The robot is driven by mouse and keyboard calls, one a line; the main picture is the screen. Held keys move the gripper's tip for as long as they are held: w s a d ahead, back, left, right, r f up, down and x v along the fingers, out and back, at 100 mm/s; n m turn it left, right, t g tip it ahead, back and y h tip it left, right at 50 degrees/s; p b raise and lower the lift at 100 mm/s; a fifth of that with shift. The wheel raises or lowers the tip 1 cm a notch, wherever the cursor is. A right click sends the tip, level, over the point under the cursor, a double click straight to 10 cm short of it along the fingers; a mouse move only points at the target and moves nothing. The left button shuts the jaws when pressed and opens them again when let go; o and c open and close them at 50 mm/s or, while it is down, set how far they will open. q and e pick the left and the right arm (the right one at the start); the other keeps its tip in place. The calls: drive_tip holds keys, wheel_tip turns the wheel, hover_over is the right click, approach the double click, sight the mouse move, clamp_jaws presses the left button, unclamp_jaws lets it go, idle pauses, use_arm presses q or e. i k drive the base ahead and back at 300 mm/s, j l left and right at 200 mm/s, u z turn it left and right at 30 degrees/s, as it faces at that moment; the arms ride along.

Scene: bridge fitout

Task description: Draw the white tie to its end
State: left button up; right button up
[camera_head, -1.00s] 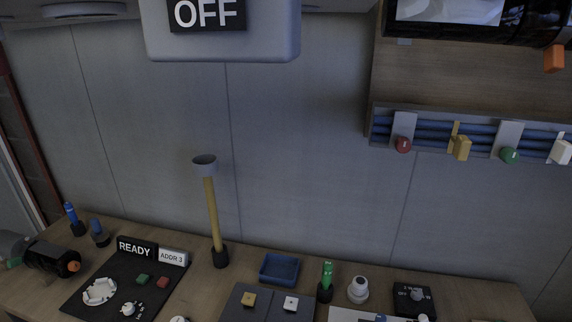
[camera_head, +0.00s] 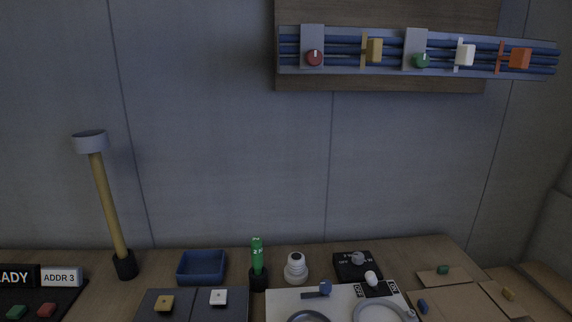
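The white tie (camera_head: 465,54) is a small white block with a pale strap on the blue cable bundle (camera_head: 340,48) in the wall tray at the upper right. It sits between the green knob (camera_head: 421,60) and the orange tie (camera_head: 518,58). A yellow tie (camera_head: 374,50) is farther left on the same bundle. Whether the white tie's strap is loose or tight is too small to tell. Neither of my grippers shows in the head view.
A tall yellow-handled tool (camera_head: 107,205) stands on the desk at the left. A blue tray (camera_head: 202,267), a green cylinder (camera_head: 257,256), a white round object (camera_head: 295,268) and a black switch box (camera_head: 357,266) stand along the back. The wall below the cable tray is clear.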

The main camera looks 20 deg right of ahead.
sight(465, 55)
drive_tip(key=z, duration=1.3)
